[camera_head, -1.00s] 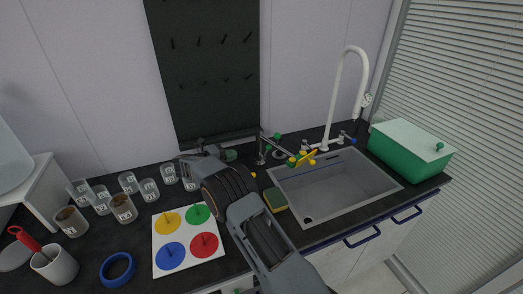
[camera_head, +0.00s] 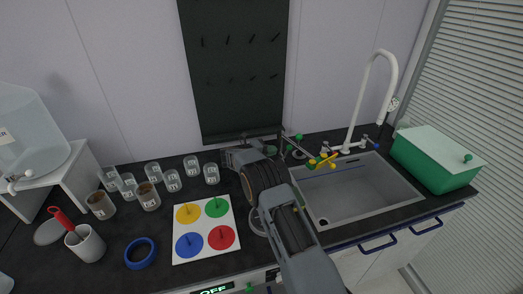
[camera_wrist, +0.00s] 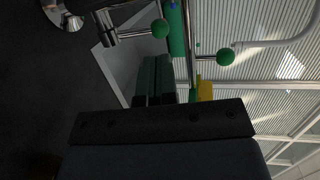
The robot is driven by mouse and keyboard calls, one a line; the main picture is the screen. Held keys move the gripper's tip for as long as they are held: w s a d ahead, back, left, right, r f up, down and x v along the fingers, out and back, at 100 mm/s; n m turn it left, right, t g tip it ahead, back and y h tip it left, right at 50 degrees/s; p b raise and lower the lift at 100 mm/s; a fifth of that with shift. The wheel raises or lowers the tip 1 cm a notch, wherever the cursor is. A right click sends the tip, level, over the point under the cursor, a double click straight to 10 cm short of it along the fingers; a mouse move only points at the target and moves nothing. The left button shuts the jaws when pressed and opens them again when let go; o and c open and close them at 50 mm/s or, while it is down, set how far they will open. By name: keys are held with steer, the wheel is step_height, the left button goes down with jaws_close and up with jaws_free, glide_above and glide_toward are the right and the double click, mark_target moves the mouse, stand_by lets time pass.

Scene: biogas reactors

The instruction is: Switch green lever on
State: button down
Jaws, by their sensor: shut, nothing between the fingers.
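A chrome tap with green ball ends (camera_head: 299,137) stands at the back, left of the sink. In the wrist view, one green ball (camera_wrist: 160,28) is on a short chrome handle and another green ball (camera_wrist: 225,57) is on a rod farther right. My gripper (camera_wrist: 155,72) is shut and empty, pointing toward the tap, with the green balls above and right of its fingertips; I see no contact. In the head view my arm hides most of the gripper. A green knob (camera_head: 250,287) is cut off at the bottom edge, beside a display (camera_head: 213,290) reading OFF.
The sink (camera_head: 345,205), yellow handles (camera_head: 322,161) and tall white faucet (camera_head: 366,85) are to the right. Several glasses (camera_head: 172,181), a four-colour board (camera_head: 205,228) and a blue ring (camera_head: 140,253) cover the left counter. A green box (camera_head: 435,165) stands far right.

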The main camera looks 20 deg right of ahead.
mark_target(289, 148)
steer(key=shift+p+x, duration=0.75)
steer(key=shift+x, duration=1.95)
steer(key=shift+d, duration=0.1)
steer(key=d+y+b, duration=0.1)
steer(key=y, duration=0.1)
steer(key=shift+d+y, duration=0.25)
steer(key=shift+y, duration=0.05)
steer(key=shift+d+f, duration=0.1)
steer(key=shift+d, duration=0.05)
steer(key=shift+d+f+b, duration=0.1)
steer(key=shift+d+b, duration=0.5)
steer(key=shift+b, duration=0.1)
steer(key=shift+d, duration=0.1)
steer(key=b+v, duration=0.2)
steer(key=v, duration=1.2)
steer(key=shift+r, duration=0.25)
steer(key=shift+w+d+y, duration=0.15)
steer(key=shift+w+y, duration=0.05)
steer(key=shift+y, duration=0.1)
